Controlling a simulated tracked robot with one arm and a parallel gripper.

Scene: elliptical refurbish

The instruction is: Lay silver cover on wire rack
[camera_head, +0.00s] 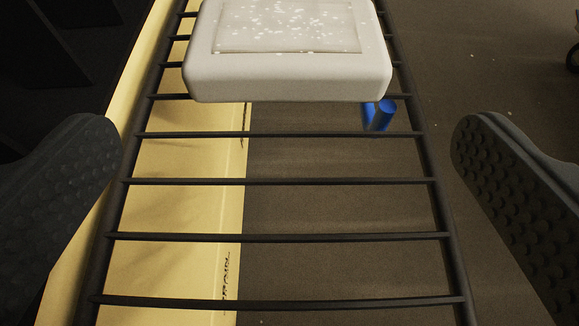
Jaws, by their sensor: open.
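The wire rack (290,182) runs up the middle of the view, with dark side rails and several dark crossbars. A pale silver-white cover (290,72) with a recessed, white-speckled panel lies across the rack's bars at the top of the view. Its far end is cut off by the frame. My gripper (285,150) is open, with one dark studded finger at the left and one at the right. The fingers are wide apart, outside the rack's rails in the picture, and nearer to me than the cover. Nothing is between them except the view of the rack.
A yellow surface (180,210) with dark lettering shows below the left part of the rack. A blue object (378,115) shows below the rack, just under the cover's near right corner. Brown floor (340,215) lies below right. A dark wheel-like thing (573,58) stands at the right edge.

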